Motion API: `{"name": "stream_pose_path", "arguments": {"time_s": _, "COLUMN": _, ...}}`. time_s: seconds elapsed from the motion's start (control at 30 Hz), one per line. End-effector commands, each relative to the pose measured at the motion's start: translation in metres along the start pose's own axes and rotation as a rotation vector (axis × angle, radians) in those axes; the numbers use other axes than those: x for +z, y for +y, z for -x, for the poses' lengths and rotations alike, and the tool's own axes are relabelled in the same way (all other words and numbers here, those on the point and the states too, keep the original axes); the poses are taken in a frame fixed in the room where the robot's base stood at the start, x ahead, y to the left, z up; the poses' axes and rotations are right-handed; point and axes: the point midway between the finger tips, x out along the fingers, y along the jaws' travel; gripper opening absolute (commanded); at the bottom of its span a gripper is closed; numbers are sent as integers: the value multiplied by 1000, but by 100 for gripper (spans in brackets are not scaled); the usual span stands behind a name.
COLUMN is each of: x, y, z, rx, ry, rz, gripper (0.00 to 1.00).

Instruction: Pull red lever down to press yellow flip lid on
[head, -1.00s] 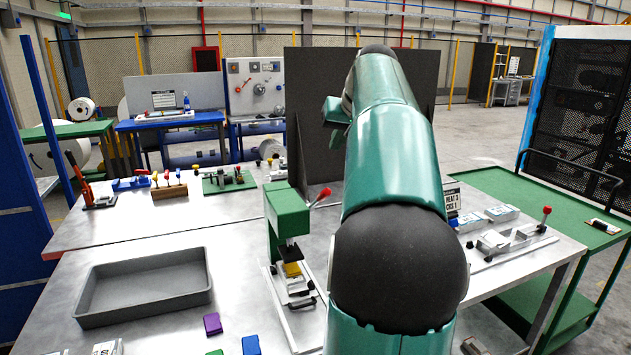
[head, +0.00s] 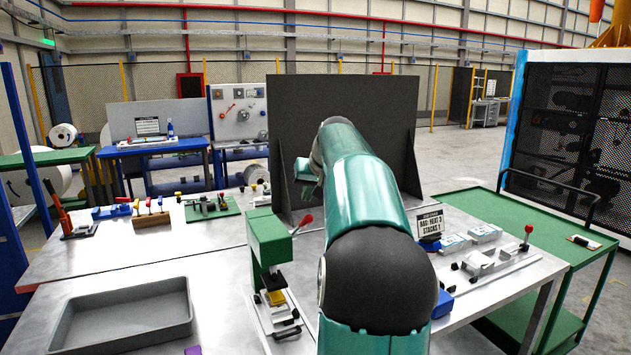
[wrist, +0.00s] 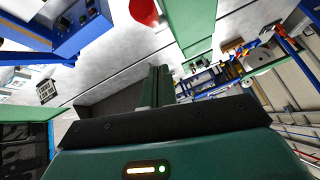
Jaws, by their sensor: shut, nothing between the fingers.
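The green press (head: 268,240) stands upright on the metal table, left of my arm. Its red lever (head: 305,220) has a round knob and slopes up to the right. The yellow flip lid (head: 276,297) sits low under the black press head; whether it is closed is too small to tell. In the wrist view my gripper (wrist: 158,85) is shut and empty, its dark green fingers together. The red lever's knob (wrist: 143,10) shows just beyond and left of the fingers, apart from them in the picture, beside the green press body (wrist: 190,25).
A grey tray (head: 125,315) lies left of the press. A dark upright panel (head: 345,110) stands behind my arm. A clamp fixture with a red-knobbed handle (head: 528,235) and a small sign (head: 430,222) are at right.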

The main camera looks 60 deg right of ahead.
Motion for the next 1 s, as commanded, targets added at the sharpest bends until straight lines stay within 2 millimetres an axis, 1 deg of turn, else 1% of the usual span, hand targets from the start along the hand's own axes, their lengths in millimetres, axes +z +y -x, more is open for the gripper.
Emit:
{"name": "stream_pose_path", "arguments": {"time_s": 0.03, "x": 9, "y": 1, "z": 1, "rx": 2, "ry": -1, "rz": -2, "gripper": 0}}
{"name": "stream_pose_path", "arguments": {"time_s": 0.1, "x": 18, "y": 0, "z": -1, "rx": 3, "ry": -1, "rz": -2, "gripper": 0}}
{"name": "stream_pose_path", "arguments": {"time_s": 0.3, "x": 35, "y": 1, "z": -6, "rx": 1, "ry": -2, "rz": -2, "gripper": 0}}
{"name": "stream_pose_path", "arguments": {"time_s": 0.43, "x": 38, "y": 0, "z": -7, "rx": 1, "ry": 0, "rz": -1, "gripper": 0}}
{"name": "stream_pose_path", "arguments": {"time_s": 0.77, "x": 39, "y": 0, "z": -7, "rx": 1, "ry": 1, "rz": 0, "gripper": 0}}
{"name": "stream_pose_path", "arguments": {"time_s": 1.0, "x": 45, "y": 2, "z": -7, "rx": -6, "ry": 32, "rz": 1, "gripper": 0}}
